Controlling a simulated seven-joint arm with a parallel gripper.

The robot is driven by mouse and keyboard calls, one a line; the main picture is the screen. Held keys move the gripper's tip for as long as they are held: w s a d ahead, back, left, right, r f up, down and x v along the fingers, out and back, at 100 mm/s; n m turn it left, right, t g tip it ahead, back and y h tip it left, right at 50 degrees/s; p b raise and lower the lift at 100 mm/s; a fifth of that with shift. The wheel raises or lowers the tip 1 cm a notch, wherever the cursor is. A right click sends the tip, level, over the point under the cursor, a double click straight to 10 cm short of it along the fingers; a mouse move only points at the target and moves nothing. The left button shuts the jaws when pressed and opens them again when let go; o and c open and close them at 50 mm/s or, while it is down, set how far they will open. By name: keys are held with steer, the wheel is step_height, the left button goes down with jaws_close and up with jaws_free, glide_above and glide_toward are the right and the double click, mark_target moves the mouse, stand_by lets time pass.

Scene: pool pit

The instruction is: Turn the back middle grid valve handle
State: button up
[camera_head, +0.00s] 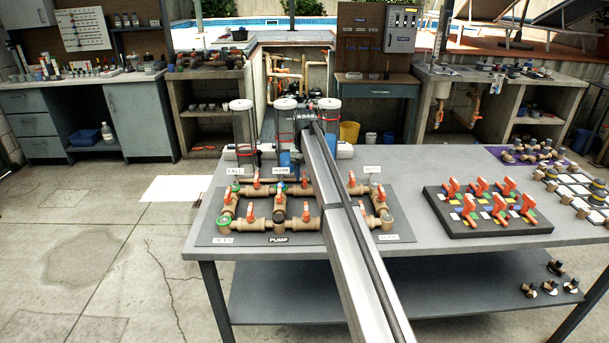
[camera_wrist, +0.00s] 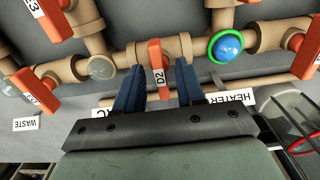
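In the wrist view an orange valve handle marked D2 (camera_wrist: 158,68) sits on a tan pipe run. The two blue fingers of my gripper (camera_wrist: 159,84) stand one on either side of it, with gaps visible between fingers and handle. My gripper is open and holds nothing. In the head view the brown pipe grid with orange handles lies on a dark board (camera_head: 215,236) on the grey table. My arm crosses over the grid, hiding part of it. I cannot make out my gripper in the head view.
A blue ball in a green ring (camera_wrist: 228,47) is right of the D2 handle; another orange handle (camera_wrist: 305,57) is further right. Clear cylinders (camera_head: 243,125) stand behind the grid. A board of orange handles (camera_head: 487,212) lies right. Bare table separates the boards.

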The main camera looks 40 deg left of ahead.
jaws_close()
stand_by(0.3)
steer(key=shift+n, duration=0.3)
steer(key=n, duration=0.3)
steer(key=shift+n, duration=0.3)
steer(key=n, duration=0.4)
steer(key=shift+n, duration=0.3)
steer(key=n, duration=0.4)
steer(key=shift+n, duration=2.5)
